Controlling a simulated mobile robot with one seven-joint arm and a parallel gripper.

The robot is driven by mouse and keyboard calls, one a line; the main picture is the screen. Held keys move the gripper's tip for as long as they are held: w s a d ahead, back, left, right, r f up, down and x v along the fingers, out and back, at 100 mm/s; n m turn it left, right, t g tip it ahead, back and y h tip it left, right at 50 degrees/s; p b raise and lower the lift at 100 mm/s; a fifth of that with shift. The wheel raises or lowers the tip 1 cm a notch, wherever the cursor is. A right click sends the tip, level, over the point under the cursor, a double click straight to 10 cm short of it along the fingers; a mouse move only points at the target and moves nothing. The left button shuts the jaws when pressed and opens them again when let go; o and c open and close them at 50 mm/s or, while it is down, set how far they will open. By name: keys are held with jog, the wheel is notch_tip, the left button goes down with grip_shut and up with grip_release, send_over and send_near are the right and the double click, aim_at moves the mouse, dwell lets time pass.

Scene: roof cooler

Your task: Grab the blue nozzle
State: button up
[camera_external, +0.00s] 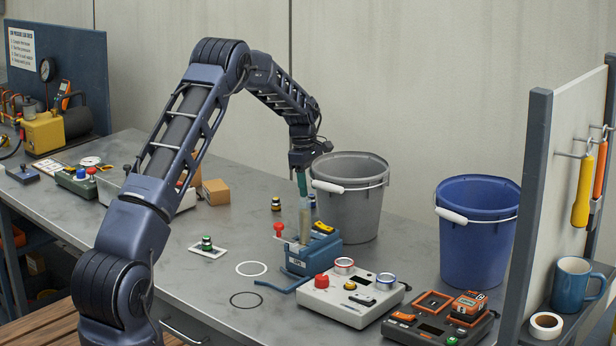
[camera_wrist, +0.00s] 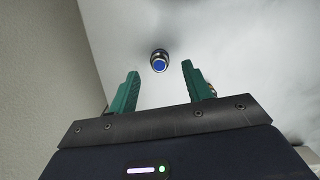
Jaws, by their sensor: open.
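The blue nozzle (camera_wrist: 159,61) shows in the wrist view as a small round dark piece with a bright blue centre. It stands on the grey bench beyond my fingertips, between their lines and apart from both. In the external view, a small dark piece with a blue tint (camera_external: 312,201), partly hidden beside my gripper, appears to be it. My gripper (camera_external: 301,184) points down above the bench, left of the grey bucket. In the wrist view its two green fingers (camera_wrist: 160,69) are spread with nothing between them.
A blue fixture (camera_external: 313,256) with a red knob and an upright tube stands close below my gripper. The grey bucket (camera_external: 348,205) is just right. A yellow-banded piece (camera_external: 276,204) stands left. Control boxes (camera_external: 350,300) occupy the front.

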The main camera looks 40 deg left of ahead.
aim_at(311, 195)
jog(key=shift+w+d+f, duration=0.1)
jog(key=shift+d+f, duration=0.1)
jog(key=shift+f, duration=0.75)
jog(key=shift+d+f, duration=0.2)
jog(key=shift+f, duration=0.7)
jog(key=c, duration=1.1)
grip_shut()
